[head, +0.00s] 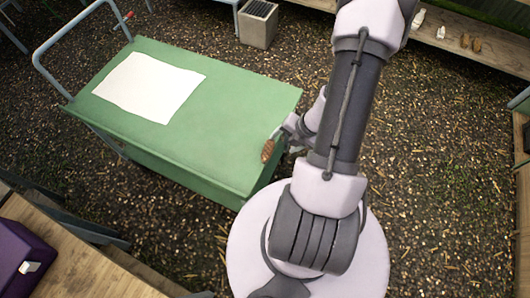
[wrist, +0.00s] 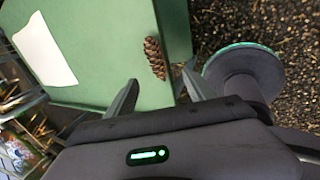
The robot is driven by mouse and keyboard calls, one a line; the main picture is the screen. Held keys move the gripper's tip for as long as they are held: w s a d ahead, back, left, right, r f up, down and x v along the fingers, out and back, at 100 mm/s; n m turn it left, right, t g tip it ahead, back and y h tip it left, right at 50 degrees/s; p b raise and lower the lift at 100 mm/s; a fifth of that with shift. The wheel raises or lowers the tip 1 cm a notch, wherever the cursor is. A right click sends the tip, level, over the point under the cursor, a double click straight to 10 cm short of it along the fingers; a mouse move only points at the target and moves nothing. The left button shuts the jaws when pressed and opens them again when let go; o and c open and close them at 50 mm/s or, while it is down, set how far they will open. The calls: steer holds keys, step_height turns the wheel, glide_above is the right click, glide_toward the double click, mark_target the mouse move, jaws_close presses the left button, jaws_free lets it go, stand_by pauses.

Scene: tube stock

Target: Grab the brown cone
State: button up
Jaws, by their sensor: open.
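The brown cone (head: 267,151) is a pine cone at the right edge of the green cart top (head: 205,152) in the head view. In the wrist view the cone (wrist: 154,58) lies on the green surface near its edge, just beyond the fingertips. My gripper (wrist: 160,84) is open, its two dark fingers apart with nothing between them. In the head view my gripper (head: 283,137) is close to the cone and partly hidden by my arm. Whether a finger touches the cone cannot be told.
A white sheet (head: 150,86) lies on the cart top, left of the cone. A wooden bench (head: 75,265) with a purple box (head: 22,258) stands at the lower left. A shelf (head: 480,55) at the upper right holds a white bottle (head: 418,19) and brown cones (head: 476,45).

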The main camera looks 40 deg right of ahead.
mark_target(270, 149)
steer(key=b+x, duration=0.1)
steer(key=x, duration=0.2)
steer(key=b+x, duration=0.2)
steer(key=x, duration=0.2)
steer(key=b+x, duration=0.2)
steer(key=x, duration=0.2)
steer(key=shift+w+a, duration=0.1)
steer(key=shift+w, duration=0.4)
steer(key=shift+r, duration=0.15)
steer(key=shift+c, duration=0.4)
jaws_close()
